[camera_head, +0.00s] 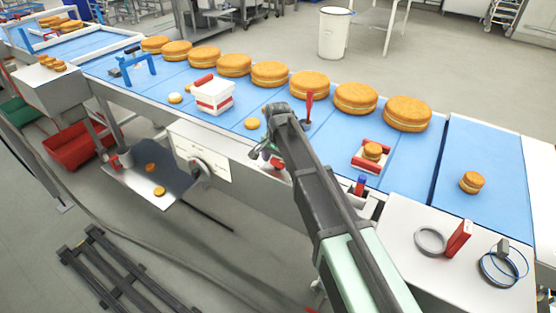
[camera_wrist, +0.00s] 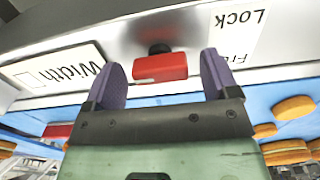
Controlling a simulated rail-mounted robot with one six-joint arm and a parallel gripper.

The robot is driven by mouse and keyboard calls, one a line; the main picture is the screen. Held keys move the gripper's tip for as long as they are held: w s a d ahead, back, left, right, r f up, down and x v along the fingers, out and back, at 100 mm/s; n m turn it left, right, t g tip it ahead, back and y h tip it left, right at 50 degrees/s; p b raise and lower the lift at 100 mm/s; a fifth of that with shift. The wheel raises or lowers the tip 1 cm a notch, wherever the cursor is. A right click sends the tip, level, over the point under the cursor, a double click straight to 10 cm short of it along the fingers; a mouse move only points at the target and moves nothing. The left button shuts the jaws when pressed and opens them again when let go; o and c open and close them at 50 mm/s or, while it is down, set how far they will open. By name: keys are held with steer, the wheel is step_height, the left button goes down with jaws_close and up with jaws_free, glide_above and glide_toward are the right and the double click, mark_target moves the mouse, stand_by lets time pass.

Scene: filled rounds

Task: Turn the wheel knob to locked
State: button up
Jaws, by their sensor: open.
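In the wrist view a red knob (camera_wrist: 160,68) on a dark stub stands out from a pale metal panel. A white label (camera_wrist: 236,28) beside it reads "Lock", with a second word starting "Fr" partly hidden by a finger. My gripper (camera_wrist: 164,64) is open, its two purple fingers on either side of the knob, with visible gaps. In the head view my gripper (camera_head: 266,152) is at the conveyor's front side, and a little red shows there, mostly covered by my arm. A grey handwheel (camera_head: 197,170) sits to the left on the same front.
A "Width" label (camera_wrist: 60,72) is left of the knob. The blue conveyor (camera_head: 490,150) carries several large round cakes (camera_head: 309,85) and a white-and-red box (camera_head: 212,95). A red upright lever (camera_head: 309,105) stands close behind my arm. A dark tray (camera_head: 150,180) hangs at lower left.

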mark_target(278, 160)
steer(key=shift+r, duration=0.1)
step_height(278, 160, up, 11)
steer(key=p, duration=1.1)
steer(key=shift+f, duration=0.2)
